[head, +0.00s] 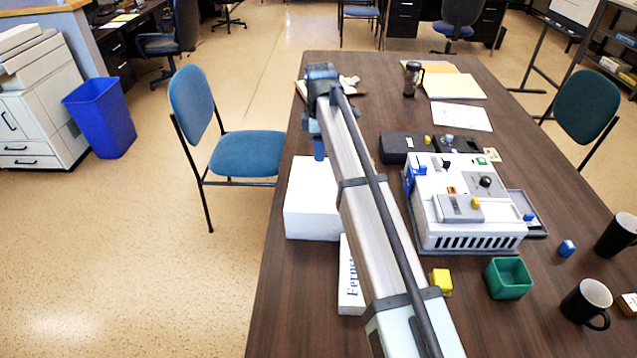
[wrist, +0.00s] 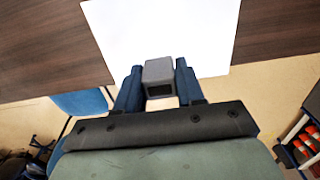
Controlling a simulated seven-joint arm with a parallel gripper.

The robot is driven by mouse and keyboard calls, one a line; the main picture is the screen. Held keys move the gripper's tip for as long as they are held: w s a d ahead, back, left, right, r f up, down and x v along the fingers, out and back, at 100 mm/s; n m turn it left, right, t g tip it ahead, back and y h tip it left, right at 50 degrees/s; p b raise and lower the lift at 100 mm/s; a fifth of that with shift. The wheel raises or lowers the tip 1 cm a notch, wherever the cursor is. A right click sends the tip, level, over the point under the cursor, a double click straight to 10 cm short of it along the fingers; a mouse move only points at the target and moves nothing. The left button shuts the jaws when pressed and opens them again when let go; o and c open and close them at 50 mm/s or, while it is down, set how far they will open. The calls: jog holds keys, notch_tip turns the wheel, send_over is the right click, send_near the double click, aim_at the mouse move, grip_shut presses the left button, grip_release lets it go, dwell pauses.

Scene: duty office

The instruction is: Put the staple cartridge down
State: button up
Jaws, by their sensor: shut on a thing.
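My gripper (wrist: 158,88) is shut on a small grey block with a dark opening in its end, the staple cartridge (wrist: 159,70). The cartridge sits between the two blue fingers in the wrist view. Beyond it lies a white flat surface (wrist: 165,30), and it overlaps the near edge of that surface in the picture. In the head view my gripper (head: 319,148) hangs at the left edge of the table, by the far end of a white box (head: 308,208). The cartridge cannot be made out there. I cannot tell whether it touches the white surface.
A white machine (head: 467,236) with coloured knobs stands mid-table. A blue chair (head: 245,154) stands left of the table (head: 285,290).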

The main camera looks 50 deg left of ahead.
aim_at(311, 179)
jog(key=shift+s+a+f, duration=0.25)
jog(key=shift+a+f, duration=0.1)
jog(key=shift+f, duration=1.1)
jog(key=shift+s+a+f, duration=0.2)
jog(key=shift+a+f, duration=0.1)
jog(key=shift+f, duration=1.1)
jog(key=shift+s+a+f, duration=0.25)
jog(key=shift+a+f, duration=0.1)
jog(key=shift+f, duration=1.1)
jog(key=o, duration=1)
jog(key=shift+f, duration=0.1)
notch_tip(311, 179, up, 12)
jog(key=shift+r, duration=0.15)
